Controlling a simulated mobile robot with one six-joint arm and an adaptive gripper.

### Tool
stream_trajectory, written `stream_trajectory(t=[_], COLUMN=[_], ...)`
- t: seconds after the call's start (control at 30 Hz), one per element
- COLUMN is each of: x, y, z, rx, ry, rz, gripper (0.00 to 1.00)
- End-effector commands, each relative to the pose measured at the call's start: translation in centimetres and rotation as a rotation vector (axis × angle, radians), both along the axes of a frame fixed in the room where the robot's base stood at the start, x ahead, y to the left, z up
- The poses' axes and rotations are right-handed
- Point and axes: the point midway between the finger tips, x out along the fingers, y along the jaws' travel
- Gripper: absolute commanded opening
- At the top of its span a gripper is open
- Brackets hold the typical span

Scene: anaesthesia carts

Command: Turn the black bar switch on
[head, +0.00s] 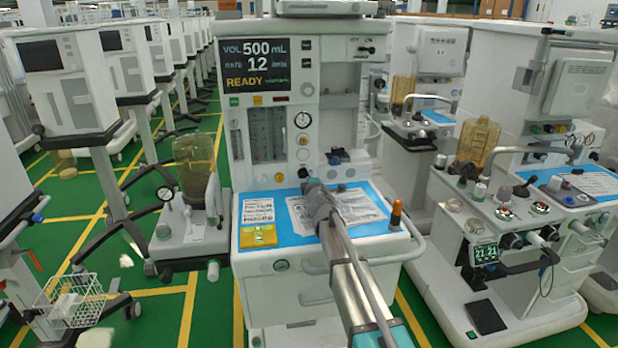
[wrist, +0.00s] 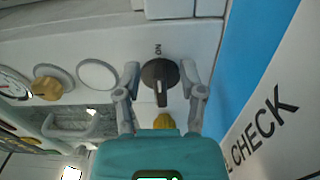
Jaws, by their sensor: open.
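The black bar switch (wrist: 160,80) is a round dark knob with a raised bar, on the white machine panel in the wrist view. Its bar, with a pale mark, points down in that view, away from the ON label (wrist: 157,49) above it. My gripper (wrist: 160,68) is open, one grey finger on each side of the knob. I cannot tell whether the fingers touch it. In the head view my gripper (head: 312,184) reaches the lower front panel of the middle machine and largely covers the switch.
A yellow knob (wrist: 167,121) sits close beside the switch. A pale round disc (wrist: 97,74) and a tan knob (wrist: 47,83) are further left. A blue work surface (head: 376,226) with papers lies below the panel. Another black handle (head: 366,49) is higher up.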

Motion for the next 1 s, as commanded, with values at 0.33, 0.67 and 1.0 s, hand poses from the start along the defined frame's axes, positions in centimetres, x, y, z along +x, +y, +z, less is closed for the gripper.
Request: stream_trajectory(t=[0.33, 0.67, 1.0], x=[-3.2, -8.5, -11.2], y=[-0.9, -2.3, -3.1], z=[0.0, 0.0, 0.0], rx=[0.000, 0.000, -0.001], ry=[0.000, 0.000, 0.000], rz=[0.000, 0.000, 0.001], gripper=[0.51, 0.51, 0.51])
